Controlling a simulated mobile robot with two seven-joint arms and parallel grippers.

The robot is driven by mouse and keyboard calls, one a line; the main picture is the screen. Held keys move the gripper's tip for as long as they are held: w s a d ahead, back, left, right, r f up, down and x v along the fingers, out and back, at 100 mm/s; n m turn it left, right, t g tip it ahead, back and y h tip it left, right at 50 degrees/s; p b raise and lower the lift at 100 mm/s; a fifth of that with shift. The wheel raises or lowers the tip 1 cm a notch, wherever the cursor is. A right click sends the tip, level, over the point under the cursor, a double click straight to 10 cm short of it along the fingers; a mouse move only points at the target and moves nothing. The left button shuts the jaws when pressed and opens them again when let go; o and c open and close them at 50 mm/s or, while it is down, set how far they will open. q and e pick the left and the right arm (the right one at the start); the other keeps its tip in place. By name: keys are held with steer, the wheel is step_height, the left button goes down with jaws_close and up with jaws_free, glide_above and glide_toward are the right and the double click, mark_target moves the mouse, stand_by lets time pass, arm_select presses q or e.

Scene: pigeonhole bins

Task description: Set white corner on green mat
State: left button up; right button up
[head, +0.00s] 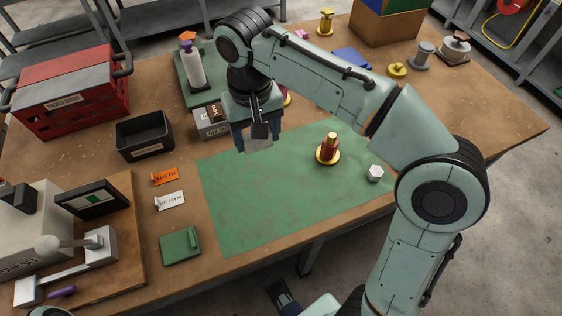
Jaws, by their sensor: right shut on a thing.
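My right gripper (258,132) points down above the back left part of the green mat (245,213).
A black bin (145,136), a grey labelled box (211,120) and a red toolbox (70,92) stand to the left. Orange (165,177) and white (170,201) tags and a green block (180,245) lie left of the mat. The mat's front half is clear.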

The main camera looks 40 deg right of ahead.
steer(key=b, duration=0.4)
glide_above(264, 191)
step_height(264, 191, down, 14)
steer(key=shift+f, duration=0.25)
arm_select(q)
steer(key=shift+t, duration=0.4)
steer(key=shift+w+f+b, duration=0.2)
steer(key=shift+f, duration=0.5)
steer(key=shift+w+f+b, duration=0.15)
steer(key=shift+w+f, duration=0.1)
steer(key=shift+f, duration=0.45)
steer(key=shift+w+f+b, duration=0.2)
steer(key=shift+f, duration=0.5)
arm_select(e)
steer(key=shift+f, duration=2.65)
arm_select(q)
steer(key=shift+f, duration=0.1)
arm_select(e)
steer(key=shift+f, duration=0.1)
steer(key=o, duration=1)
arm_select(q)
steer(key=r+p, duration=0.1)
steer(key=s+r+p, duration=0.1)
steer(key=p, duration=0.1)
steer(key=shift+r, duration=0.25)
arm_select(e)
step_height(264, 191, up, 12)
steer(key=shift+r, duration=0.15)
